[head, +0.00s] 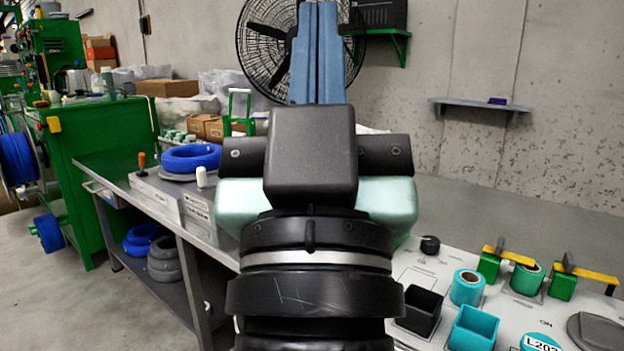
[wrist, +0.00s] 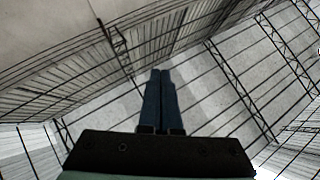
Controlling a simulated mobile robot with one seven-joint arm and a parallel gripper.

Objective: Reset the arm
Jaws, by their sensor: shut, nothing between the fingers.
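My gripper (head: 317,50) rises in the middle of the head view, its two blue fingers side by side and pointing up in front of a black wall fan. The fingers are shut and hold nothing. In the wrist view the gripper (wrist: 160,75) shows the same closed blue fingers against the wall and the roof beams. My dark wrist hides the middle of the workbench in the head view.
A grey bench (head: 115,172) at left carries a blue cable coil (head: 190,157). A green machine (head: 95,140) stands beyond it. At lower right a white worktop (head: 405,268) holds a teal tape roll (head: 467,288), cups and green-yellow clamps (head: 562,282). A wall shelf (head: 480,106) is at right.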

